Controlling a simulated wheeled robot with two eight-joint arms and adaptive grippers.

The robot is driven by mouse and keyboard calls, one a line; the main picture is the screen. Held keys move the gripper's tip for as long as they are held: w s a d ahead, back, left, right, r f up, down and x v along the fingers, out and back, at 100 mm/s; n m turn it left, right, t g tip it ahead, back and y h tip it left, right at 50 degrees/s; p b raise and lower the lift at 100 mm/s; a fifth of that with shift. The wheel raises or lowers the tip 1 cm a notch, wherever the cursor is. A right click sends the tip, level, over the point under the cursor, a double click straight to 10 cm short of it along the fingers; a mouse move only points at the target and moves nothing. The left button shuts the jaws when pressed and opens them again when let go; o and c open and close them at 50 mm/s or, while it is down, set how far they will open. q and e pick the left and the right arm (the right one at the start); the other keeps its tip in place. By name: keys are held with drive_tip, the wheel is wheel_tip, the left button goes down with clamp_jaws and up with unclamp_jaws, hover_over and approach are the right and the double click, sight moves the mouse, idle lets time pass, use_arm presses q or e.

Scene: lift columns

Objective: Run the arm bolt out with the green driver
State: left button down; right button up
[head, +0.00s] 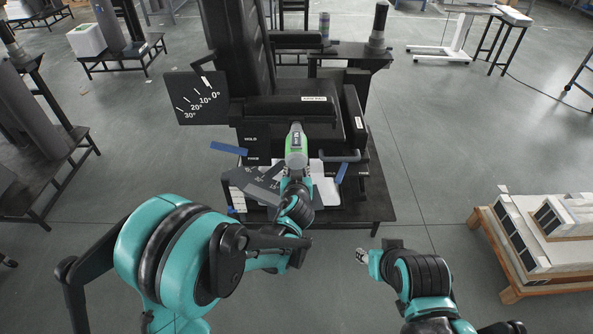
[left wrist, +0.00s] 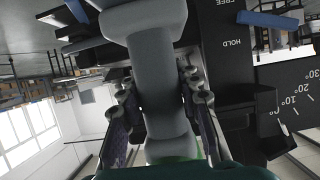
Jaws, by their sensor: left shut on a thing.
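The green driver (head: 297,142), with a grey body, stands in front of the dark lift column in the head view. My left gripper (head: 295,176) is shut on its grey part. In the left wrist view the driver's thick grey body (left wrist: 160,75) runs between the two fingers of my left gripper (left wrist: 162,105), with a bit of green at the bottom edge. The driver's far end points toward the column's black arm (head: 290,109). I cannot make out the arm bolt; the driver may hide it. My right gripper (head: 362,256) is low and apart from the column; its fingers are too small to read.
An angle plate (head: 197,98) marked 0° to 30° is left of the column, with a HOLD label nearby. A pallet of boxes (head: 535,240) stands right. Floor between is clear.

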use_arm(q)
drive_tip(key=shift+w, duration=0.5)
idle(1.5)
drive_tip(key=shift+s, duration=0.75)
idle(2.7)
drive_tip(key=shift+s, duration=2.4)
drive_tip(key=shift+s, duration=2)
